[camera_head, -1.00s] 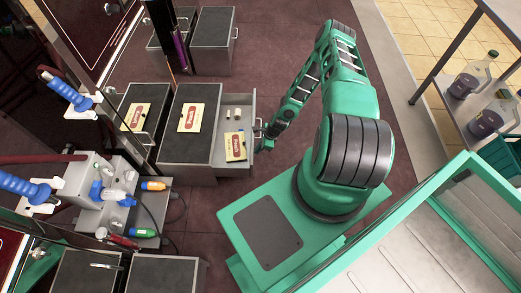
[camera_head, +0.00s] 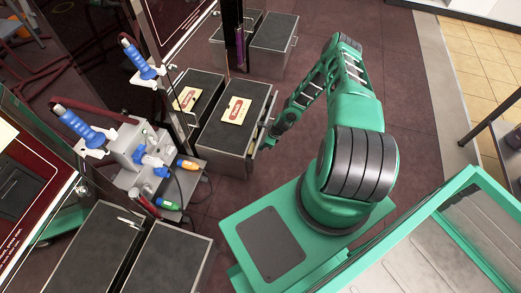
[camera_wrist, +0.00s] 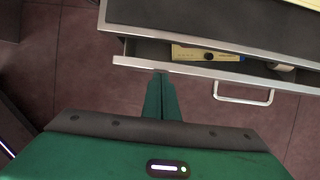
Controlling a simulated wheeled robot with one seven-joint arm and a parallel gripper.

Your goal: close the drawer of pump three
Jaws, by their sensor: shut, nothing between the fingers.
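The drawer (camera_wrist: 225,73) stands slightly open in the wrist view, with a narrow dark gap behind its front edge. A yellow card or box (camera_wrist: 195,53) and a pale small item (camera_wrist: 283,68) show inside it, partly hidden under the cabinet top (camera_wrist: 210,35). Its handle (camera_wrist: 243,99) is to the right of my gripper. My shut, empty gripper (camera_wrist: 162,78) has its tips at the drawer's front edge, seemingly touching it. In the head view my gripper (camera_head: 266,142) is at the right side of the cabinet (camera_head: 225,140), and the drawer is only a sliver there.
A yellow card with a red label (camera_head: 237,110) lies on the cabinet. A grey box with cables (camera_head: 145,155) and blue nozzles (camera_head: 82,128) stand to the left. More dark-topped cabinets (camera_head: 170,262) are at the front; another (camera_head: 274,32) is at the back. Open floor lies right of the back cabinet.

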